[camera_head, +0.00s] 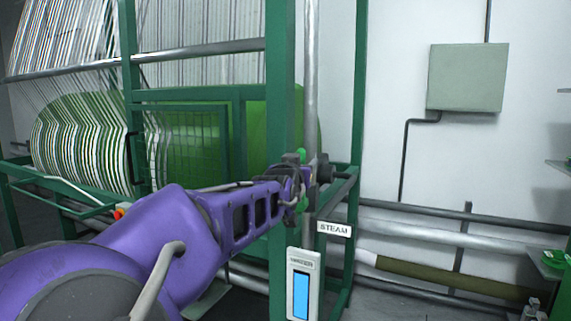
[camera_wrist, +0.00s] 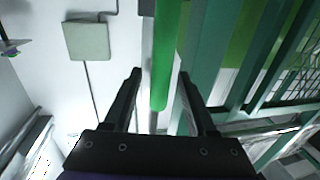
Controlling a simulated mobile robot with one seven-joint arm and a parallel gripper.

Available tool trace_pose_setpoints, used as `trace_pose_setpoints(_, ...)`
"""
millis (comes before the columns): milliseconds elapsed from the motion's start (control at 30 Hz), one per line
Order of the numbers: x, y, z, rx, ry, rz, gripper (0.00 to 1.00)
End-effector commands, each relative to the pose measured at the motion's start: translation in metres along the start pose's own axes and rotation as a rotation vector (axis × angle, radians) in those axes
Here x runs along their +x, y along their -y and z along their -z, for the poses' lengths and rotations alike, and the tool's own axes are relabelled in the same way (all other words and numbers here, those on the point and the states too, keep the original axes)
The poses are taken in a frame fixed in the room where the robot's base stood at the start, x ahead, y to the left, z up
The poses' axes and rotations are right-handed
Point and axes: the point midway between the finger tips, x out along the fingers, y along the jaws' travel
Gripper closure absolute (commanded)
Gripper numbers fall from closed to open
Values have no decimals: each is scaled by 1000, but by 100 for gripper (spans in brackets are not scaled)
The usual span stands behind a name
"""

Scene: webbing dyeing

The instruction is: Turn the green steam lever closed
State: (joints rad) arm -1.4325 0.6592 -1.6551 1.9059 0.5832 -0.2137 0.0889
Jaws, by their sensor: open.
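The green steam lever (camera_wrist: 164,50) shows in the wrist view as a long bar from the top edge down between my two fingers. Its rounded end lies just past the fingertips, nearer my palm. My gripper (camera_wrist: 159,76) is open, with one finger on each side of the lever; I cannot tell whether either touches it. In the head view my gripper (camera_head: 303,180) is at the vertical steam pipe (camera_head: 311,90). Green ends of the lever (camera_head: 303,204) show below and above it; the middle is hidden by my gripper.
A STEAM sign (camera_head: 334,229) and a panel with a blue display (camera_head: 301,292) sit just below my gripper. The green frame (camera_head: 281,80) and webbing drum (camera_head: 215,140) stand close on the left. A grey wall box (camera_head: 467,77) hangs to the right, above horizontal pipes (camera_head: 420,231).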

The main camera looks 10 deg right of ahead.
Motion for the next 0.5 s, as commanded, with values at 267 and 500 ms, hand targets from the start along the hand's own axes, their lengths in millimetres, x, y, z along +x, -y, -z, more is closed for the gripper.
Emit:
trace_pose_setpoints(267, 0, 0, 0, 0, 0, 0, 72)
trace_pose_setpoints(500, 0, 0, 0, 0, 0, 0, 100)
